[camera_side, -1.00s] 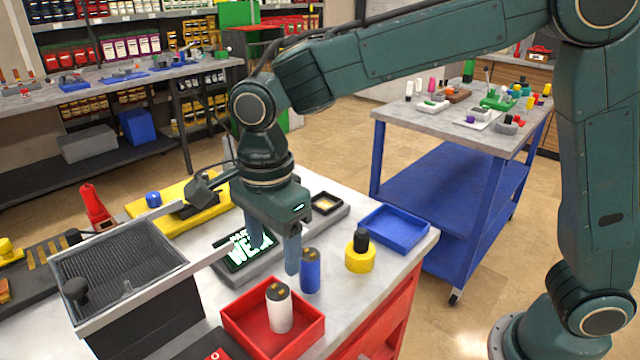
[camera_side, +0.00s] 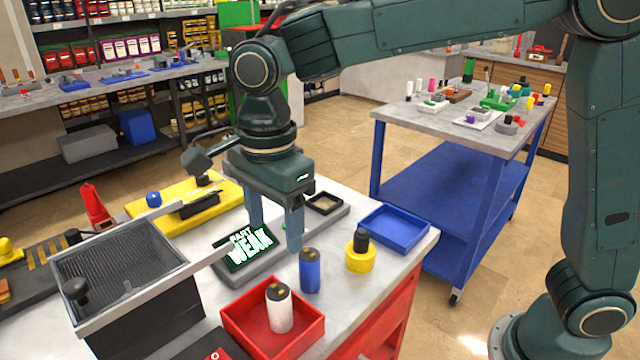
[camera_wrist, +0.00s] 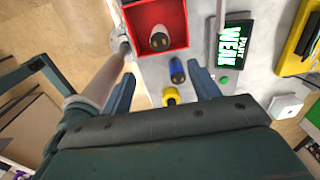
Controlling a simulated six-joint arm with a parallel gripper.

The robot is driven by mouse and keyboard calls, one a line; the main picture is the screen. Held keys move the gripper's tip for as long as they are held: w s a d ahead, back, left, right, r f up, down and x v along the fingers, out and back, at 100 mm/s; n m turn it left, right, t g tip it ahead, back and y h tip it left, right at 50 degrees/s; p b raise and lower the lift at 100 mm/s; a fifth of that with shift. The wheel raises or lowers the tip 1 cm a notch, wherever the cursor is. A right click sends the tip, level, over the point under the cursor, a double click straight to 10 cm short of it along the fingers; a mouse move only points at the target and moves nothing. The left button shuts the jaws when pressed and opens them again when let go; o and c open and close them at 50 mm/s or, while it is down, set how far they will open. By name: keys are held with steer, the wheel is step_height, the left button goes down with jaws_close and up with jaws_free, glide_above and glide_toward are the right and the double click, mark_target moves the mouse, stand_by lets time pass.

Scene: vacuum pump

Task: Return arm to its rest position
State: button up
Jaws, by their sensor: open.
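My gripper (camera_side: 274,228) is open and empty above the worktop, with its fingers pointing down. In the side view it hangs by the display reading "PART WEAK" (camera_side: 250,246) and behind a blue cylinder (camera_side: 310,271). The wrist view shows its fingertips (camera_wrist: 163,85) apart, with the blue cylinder (camera_wrist: 177,71) in the gap between them and the red tray (camera_wrist: 158,12) farther ahead. The red tray (camera_side: 318,338) holds a white cylinder (camera_side: 280,310) upright. A yellow round piece with a black top (camera_side: 360,254) stands to the right of the blue cylinder.
An empty blue tray (camera_side: 397,232) sits at the right corner of the worktop. A dark grated box (camera_side: 120,262) with a pale lever stands at left. A yellow fixture (camera_side: 215,205) lies behind the gripper. A blue cart (camera_side: 450,185) stands beyond clear floor.

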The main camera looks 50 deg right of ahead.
steer(key=s+d+r+n+t, duration=0.2)
steer(key=s+d+n, duration=0.4)
steer(key=d, duration=0.3)
steer(key=s+d+r+n+t, duration=0.25)
steer(key=s+d+n, duration=0.35)
steer(key=d, duration=0.3)
steer(key=s+d+f+n+t, duration=0.1)
steer(key=s+d+f+n, duration=0.1)
steer(key=s+d+n, duration=0.2)
steer(key=shift+s+d+f+n, duration=0.15)
steer(key=shift+s+f+n, duration=0.1)
steer(key=shift+s+n, duration=0.85)
steer(key=shift+s, duration=0.15)
